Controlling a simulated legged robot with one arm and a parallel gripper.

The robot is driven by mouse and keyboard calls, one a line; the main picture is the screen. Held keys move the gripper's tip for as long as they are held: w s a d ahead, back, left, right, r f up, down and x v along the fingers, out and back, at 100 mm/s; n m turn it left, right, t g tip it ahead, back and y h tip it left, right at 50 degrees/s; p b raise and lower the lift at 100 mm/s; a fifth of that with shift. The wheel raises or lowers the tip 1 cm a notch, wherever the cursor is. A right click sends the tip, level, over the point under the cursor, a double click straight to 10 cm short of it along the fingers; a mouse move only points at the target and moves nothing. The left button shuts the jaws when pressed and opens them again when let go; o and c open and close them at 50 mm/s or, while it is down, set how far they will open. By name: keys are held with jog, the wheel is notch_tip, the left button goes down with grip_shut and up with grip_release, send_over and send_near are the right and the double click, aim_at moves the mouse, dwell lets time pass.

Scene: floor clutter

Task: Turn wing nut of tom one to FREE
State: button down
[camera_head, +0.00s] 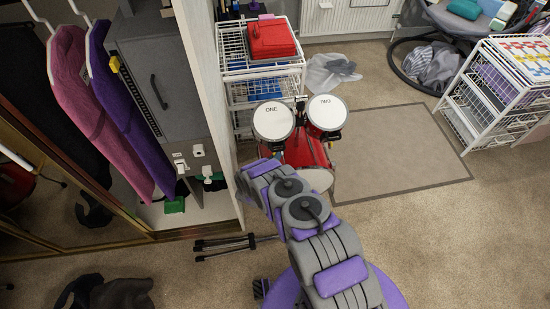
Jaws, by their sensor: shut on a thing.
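The small red drum kit stands on the carpet at the centre. Its left tom (273,120) has a white head marked ONE, and the right tom (326,112) is marked TWO. Both sit above a red bass drum (306,150). The wing nut of tom one is too small or hidden to make out. My gripper (258,173), at the end of my grey and purple arm, is just below and left of tom one in the picture. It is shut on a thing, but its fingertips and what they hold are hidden. I cannot tell whether the wing nut is turned.
A white wire rack (261,69) with a red case (271,38) stands behind the kit. A wall edge and an open wardrobe (160,85) are close on the left. A folded black stand (235,245) lies on the floor. The grey mat (395,155) at right is clear.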

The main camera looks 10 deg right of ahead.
jog(key=c, duration=1.2)
grip_release()
jog(key=shift+o, duration=0.2)
jog(key=shift+r, duration=0.1)
jog(key=p+v, duration=0.5)
jog(key=v, duration=1.2)
jog(key=shift+a, duration=0.25)
jog(key=shift+s, duration=0.15)
